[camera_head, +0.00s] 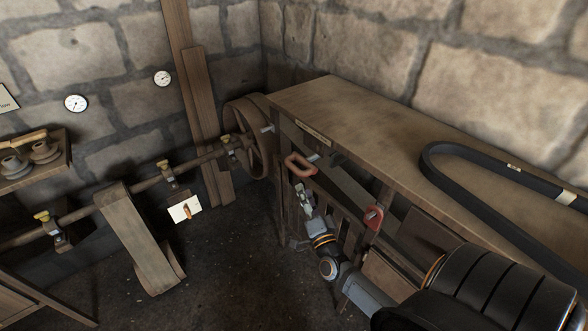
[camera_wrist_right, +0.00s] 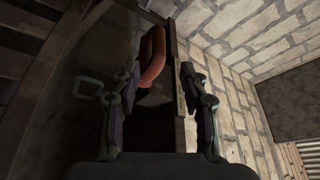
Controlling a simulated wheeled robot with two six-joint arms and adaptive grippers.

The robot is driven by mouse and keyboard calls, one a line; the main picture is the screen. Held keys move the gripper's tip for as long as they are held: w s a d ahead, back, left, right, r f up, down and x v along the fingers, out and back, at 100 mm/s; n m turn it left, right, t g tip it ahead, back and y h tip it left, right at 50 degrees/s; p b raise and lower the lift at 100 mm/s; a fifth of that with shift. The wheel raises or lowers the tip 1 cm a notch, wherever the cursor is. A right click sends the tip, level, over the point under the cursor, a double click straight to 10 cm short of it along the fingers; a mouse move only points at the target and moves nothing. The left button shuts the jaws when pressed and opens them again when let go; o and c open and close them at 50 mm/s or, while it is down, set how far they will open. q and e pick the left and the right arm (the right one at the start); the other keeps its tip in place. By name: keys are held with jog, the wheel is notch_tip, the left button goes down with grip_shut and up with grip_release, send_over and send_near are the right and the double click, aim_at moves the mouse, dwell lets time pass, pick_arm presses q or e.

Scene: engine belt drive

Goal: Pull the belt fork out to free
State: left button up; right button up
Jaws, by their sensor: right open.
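A red loop handle (camera_head: 299,165) sticks out from the front of the wooden bench near its far left corner; it looks like the belt fork's grip, though the fork part behind it is hidden. My right gripper (camera_head: 303,196) is just below and in front of this handle. In the right wrist view, the red handle (camera_wrist_right: 152,58) lies ahead between the open fingers, nearer the left one. The jaws hold nothing, and I cannot tell whether a finger touches the handle. My left gripper is not in view.
A second red handle (camera_head: 374,217) sits farther right on the bench front. A dark belt (camera_head: 428,165) lies on the bench top (camera_head: 350,105). A wooden pulley (camera_head: 246,130) and a shaft (camera_head: 140,186) with yellow-topped fittings stand left.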

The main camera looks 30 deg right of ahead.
aim_at(294, 169)
jog(key=x, duration=1)
jog(key=shift+w+f+p, duration=0.1)
jog(key=shift+w+p, duration=0.2)
jog(key=shift+p, duration=0.05)
grip_shut()
